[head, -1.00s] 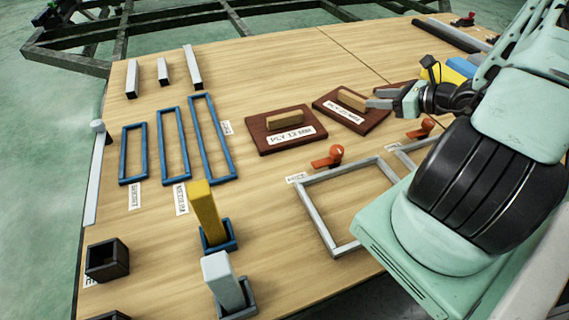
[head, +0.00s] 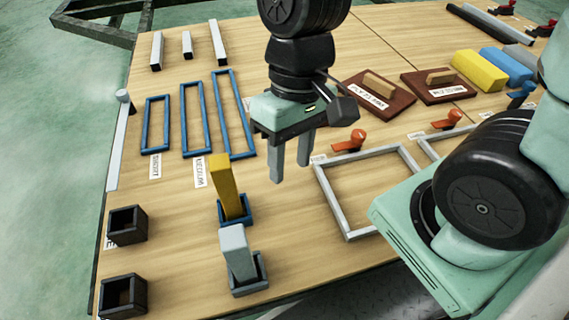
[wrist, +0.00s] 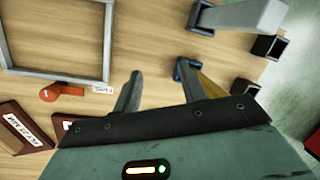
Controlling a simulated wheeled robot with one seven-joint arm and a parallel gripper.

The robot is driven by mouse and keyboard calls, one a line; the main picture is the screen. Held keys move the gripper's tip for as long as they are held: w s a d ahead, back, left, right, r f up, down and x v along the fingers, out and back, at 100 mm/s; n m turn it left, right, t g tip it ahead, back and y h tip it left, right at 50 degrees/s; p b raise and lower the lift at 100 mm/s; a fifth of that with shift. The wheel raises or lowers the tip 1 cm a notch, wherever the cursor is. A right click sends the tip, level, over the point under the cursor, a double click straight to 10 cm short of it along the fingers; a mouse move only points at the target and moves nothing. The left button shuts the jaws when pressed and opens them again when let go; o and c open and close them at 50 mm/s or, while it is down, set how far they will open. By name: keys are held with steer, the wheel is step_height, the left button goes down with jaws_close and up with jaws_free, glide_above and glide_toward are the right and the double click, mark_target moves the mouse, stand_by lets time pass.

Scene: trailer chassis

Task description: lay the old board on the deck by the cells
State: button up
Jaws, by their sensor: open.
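Two dark brown boards with pale wooden handles and PLY labels lie flat on the wooden deck (head: 200,265): a left board (head: 362,102) and a right board (head: 425,95). I cannot tell which one is the old board. In the wrist view the boards show at the lower left, one near the edge (wrist: 20,122). My gripper (head: 290,172) is open and empty, pointing down above the deck, left of the boards. It is between the blue frames and a grey frame (head: 332,205). Its spread fingers also show in the wrist view (wrist: 158,85). Nothing is marked as cells.
Dark open boxes (head: 128,226) stand at the near left. Orange clamps (head: 350,141) sit by the grey frames. Yellow and blue blocks lie at the far right.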

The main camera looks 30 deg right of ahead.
steer(key=n, duration=0.1)
steer(key=s+a+r+n+t, duration=0.1)
steer(key=n, duration=0.1)
steer(key=s+a+n+t+h, duration=0.1)
steer(key=shift+s+a+r+n, duration=0.2)
steer(key=shift+a+r+n, duration=0.1)
steer(key=shift+n, duration=0.1)
steer(key=shift+r, duration=0.1)
